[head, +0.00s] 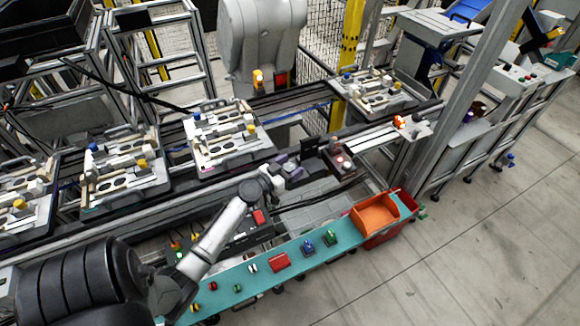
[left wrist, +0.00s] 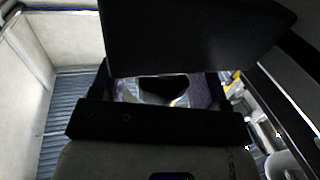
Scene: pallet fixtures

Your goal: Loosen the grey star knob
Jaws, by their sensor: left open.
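My left arm reaches from the lower left, and its gripper (head: 308,162) is beside the dark rail edge, right of the middle pallet (head: 238,150). In the left wrist view the open gripper (left wrist: 163,90) has a dark part (left wrist: 165,88) with a pale edge showing between its fingers; I cannot tell what it is. A large dark block hides much of the wrist view. I cannot make out the grey star knob in either view. The middle pallet carries pale fixture parts with blue (head: 197,116) and yellow (head: 251,128) knobs. My right gripper is not in view.
A dark box with a pale round top (head: 342,161) stands close right of the gripper. Other pallets sit on the conveyor to the left (head: 125,165) and right (head: 380,92). A teal shelf (head: 232,285) with small parts and an orange bin (head: 375,214) lies in front.

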